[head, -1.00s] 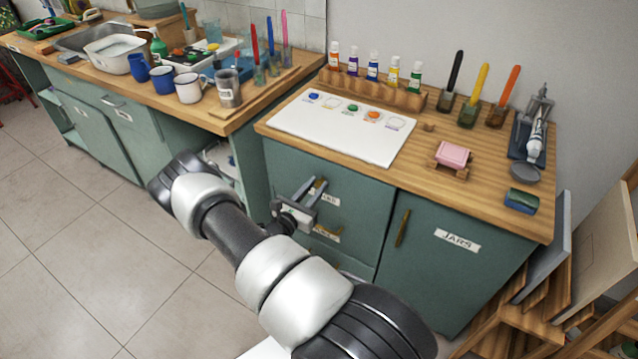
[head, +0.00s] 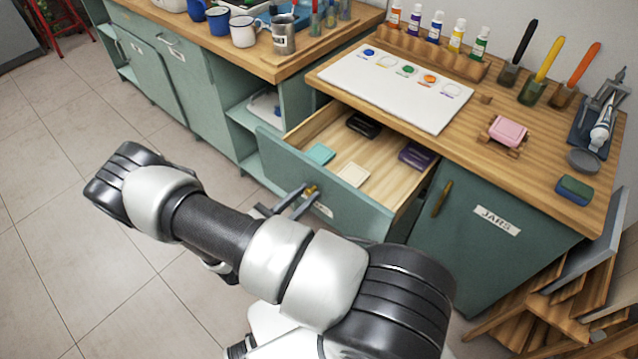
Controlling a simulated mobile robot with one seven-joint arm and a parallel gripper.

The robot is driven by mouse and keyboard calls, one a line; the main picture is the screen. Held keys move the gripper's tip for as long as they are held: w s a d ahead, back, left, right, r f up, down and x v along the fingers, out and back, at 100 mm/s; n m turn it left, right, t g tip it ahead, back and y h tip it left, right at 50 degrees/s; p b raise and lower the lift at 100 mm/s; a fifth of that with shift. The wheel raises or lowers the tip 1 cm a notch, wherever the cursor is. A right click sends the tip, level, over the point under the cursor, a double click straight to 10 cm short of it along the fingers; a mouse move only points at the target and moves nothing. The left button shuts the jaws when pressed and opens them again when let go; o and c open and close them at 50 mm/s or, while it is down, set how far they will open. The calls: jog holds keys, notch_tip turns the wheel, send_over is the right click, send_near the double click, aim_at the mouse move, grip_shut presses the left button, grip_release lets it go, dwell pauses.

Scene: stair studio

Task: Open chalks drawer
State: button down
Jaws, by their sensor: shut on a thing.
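The drawer (head: 276,171) in the green cabinet is pulled well out, and its wooden inside shows. In it lie a teal block (head: 320,154), a cream block (head: 353,174), a dark purple box (head: 416,155) and a black item (head: 363,124). My gripper (head: 306,192) is at the drawer front, shut on its brass handle (head: 311,189). The label on the front is partly hidden by my gripper, so I cannot read it.
A closed door marked JARS (head: 497,220) is right of the drawer. A white sheet (head: 395,88), paint bottles (head: 436,27) and brushes in jars (head: 541,80) stand on the worktop above. A wooden rack (head: 550,305) is at lower right.

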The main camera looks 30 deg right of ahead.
jog(key=shift+v, duration=1.45)
jog(key=shift+f, duration=0.1)
jog(key=c, duration=1.5)
grip_release()
jog(key=b+v, duration=0.1)
jog(key=v, duration=1.6)
jog(key=shift+a, duration=0.2)
jog(key=shift+s+a, duration=0.1)
